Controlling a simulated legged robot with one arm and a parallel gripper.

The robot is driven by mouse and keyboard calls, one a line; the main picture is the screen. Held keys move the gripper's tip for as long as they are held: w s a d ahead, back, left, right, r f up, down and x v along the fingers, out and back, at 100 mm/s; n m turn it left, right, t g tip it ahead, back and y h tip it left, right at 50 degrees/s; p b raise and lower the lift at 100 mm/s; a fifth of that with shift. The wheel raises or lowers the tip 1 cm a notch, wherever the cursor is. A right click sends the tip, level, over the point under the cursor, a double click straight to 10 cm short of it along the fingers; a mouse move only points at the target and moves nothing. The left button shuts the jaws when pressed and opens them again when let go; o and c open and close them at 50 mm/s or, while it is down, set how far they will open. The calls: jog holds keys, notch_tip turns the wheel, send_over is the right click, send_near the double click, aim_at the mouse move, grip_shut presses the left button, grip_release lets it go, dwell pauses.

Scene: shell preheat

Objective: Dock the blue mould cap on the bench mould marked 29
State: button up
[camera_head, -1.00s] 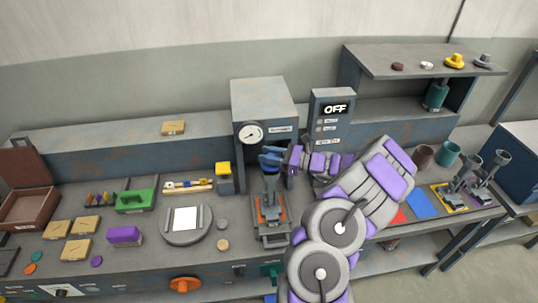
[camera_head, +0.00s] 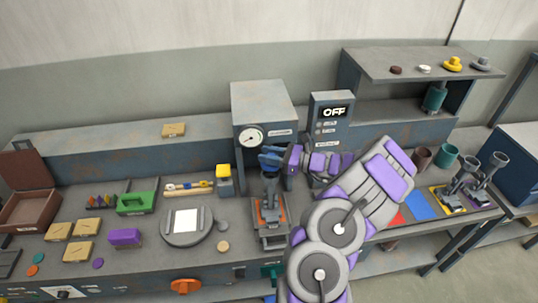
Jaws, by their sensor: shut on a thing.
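My gripper (camera_head: 279,158) is shut on the blue mould cap (camera_head: 270,160), at the top of a grey bench mould (camera_head: 270,198). The mould stands upright on a small orange-edged stand (camera_head: 270,222) in front of the gauge cabinet. The cap appears right at the mould's upper end; I cannot tell whether it is seated or just above it. My fingers reach it from the right and hide part of it. No number 29 is readable on the mould.
The gauge cabinet (camera_head: 262,105) stands close behind the cap. A panel reading OFF (camera_head: 331,120) is to its right. A round plate (camera_head: 187,239) and a yellow-topped block (camera_head: 224,179) are on the left.

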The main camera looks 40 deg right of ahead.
jog(key=shift+a+p, duration=0.1)
jog(key=shift+p, duration=0.2)
dwell(0.4)
jog(key=o, duration=0.7)
jog(key=shift+o, duration=0.2)
jog(key=p+v, duration=0.4)
jog(key=v, duration=0.7)
dwell(0.4)
dwell(0.5)
